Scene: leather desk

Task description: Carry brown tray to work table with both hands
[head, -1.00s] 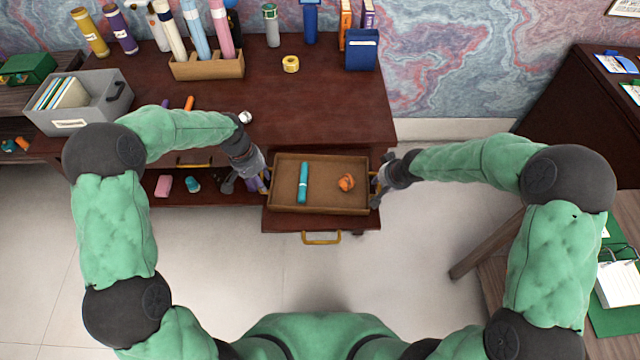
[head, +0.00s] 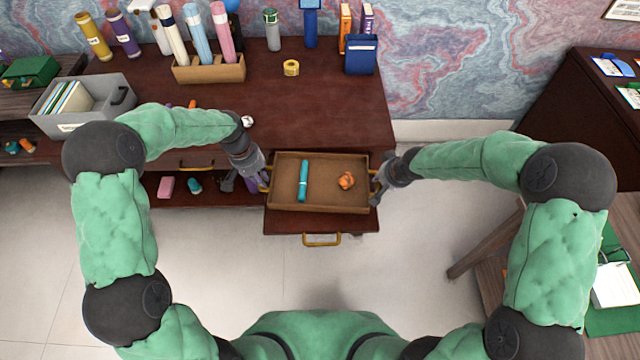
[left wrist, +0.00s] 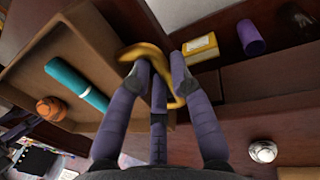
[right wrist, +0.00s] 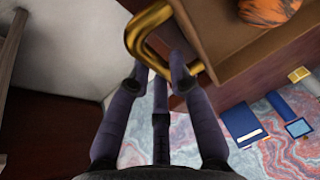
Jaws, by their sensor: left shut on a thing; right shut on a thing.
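The brown tray (head: 325,199) is over or in the pulled-out desk drawer (head: 322,223); I cannot tell whether it touches the drawer. It holds a teal cylinder (head: 303,181) and a crumpled orange object (head: 346,180). My left gripper (head: 260,183) is shut on the tray's left gold handle (left wrist: 150,52), at the tray's left side. My right gripper (head: 377,187) is shut on the right gold handle (right wrist: 143,32). The tray looks about level. In the left wrist view the teal cylinder (left wrist: 77,84) lies inside it.
The dark red desk (head: 325,110) carries a grey file box (head: 95,105), a tube holder (head: 208,70) and yellow tape (head: 291,67). A wooden table (head: 490,245) with a green mat is at the lower right. A dark cabinet (head: 565,110) stands at the right. Pale floor is open between.

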